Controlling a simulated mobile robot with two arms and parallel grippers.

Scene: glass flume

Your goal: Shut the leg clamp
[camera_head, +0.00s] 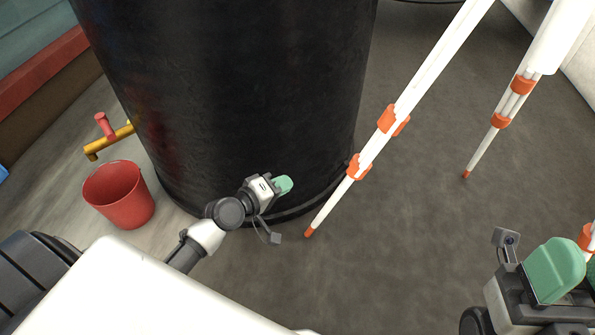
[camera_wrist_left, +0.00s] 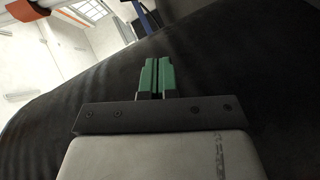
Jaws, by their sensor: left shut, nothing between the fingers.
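A white tripod leg (camera_head: 432,65) slants down to an orange foot. It carries two orange clamps, an upper one (camera_head: 388,119) and a lower one (camera_head: 357,167). An orange piece sticks out from the upper clamp's right side; I cannot tell surely which clamp is open. My left gripper (camera_head: 285,184) is shut and empty, beside the black barrel, left of the lower clamp and apart from it. Its green fingers (camera_wrist_left: 155,77) are together in the wrist view, where an orange part (camera_wrist_left: 38,8) shows at upper left. My right gripper (camera_head: 556,270) is at lower right, its jaw gap hidden.
The large black barrel (camera_head: 230,90) stands close behind my left gripper. A red bucket (camera_head: 118,194) sits below a yellow tap (camera_head: 110,140) at left. Another leg with orange clamps (camera_head: 522,85) stands at right. The grey floor between the legs is clear.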

